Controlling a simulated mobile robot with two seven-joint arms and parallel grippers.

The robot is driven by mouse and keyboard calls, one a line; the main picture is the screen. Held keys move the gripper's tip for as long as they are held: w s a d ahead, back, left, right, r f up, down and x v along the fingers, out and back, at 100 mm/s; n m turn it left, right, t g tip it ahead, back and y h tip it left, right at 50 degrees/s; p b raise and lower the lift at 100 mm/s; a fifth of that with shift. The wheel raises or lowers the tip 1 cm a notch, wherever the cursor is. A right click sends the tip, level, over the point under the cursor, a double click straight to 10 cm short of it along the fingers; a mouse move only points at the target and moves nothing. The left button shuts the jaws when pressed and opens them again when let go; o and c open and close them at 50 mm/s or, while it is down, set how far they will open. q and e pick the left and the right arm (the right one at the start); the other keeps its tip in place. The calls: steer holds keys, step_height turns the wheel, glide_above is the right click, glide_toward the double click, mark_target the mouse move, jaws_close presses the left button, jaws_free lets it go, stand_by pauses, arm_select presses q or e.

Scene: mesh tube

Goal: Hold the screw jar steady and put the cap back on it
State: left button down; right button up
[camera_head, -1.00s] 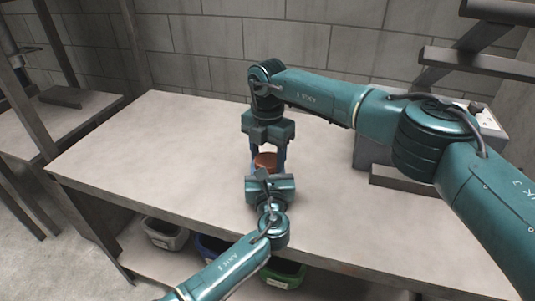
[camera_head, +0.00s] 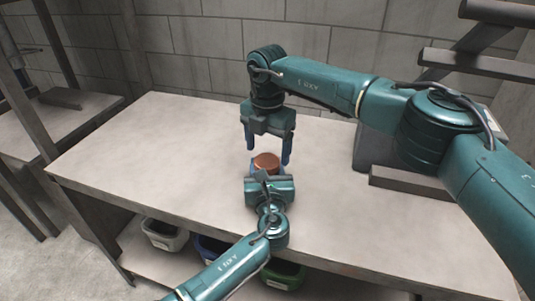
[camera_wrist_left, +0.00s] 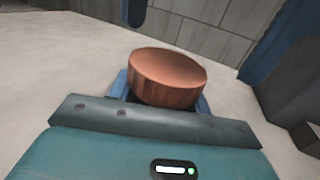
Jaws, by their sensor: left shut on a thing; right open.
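A round copper-brown cap (camera_head: 266,161) sits level at the top between the fingers of my left gripper (camera_head: 266,173). It also shows in the left wrist view (camera_wrist_left: 168,76). The left gripper is shut at the level just below the cap, its blue fingers on either side. The screw jar itself is hidden by the cap and the gripper, so I cannot see how the cap's rim meets it. My right gripper (camera_head: 268,151) is open and empty, pointing down above and behind the cap. Its fingers also show apart in the left wrist view.
The pale workbench top (camera_head: 140,150) is clear to the left. A grey box (camera_head: 372,150) and a dark bar (camera_head: 410,184) stand at the right, under my right arm. Several bins, one of them green (camera_head: 283,274), are on the shelf below the bench.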

steer(key=shift+r, duration=0.9)
steer(key=shift+c, duration=0.4)
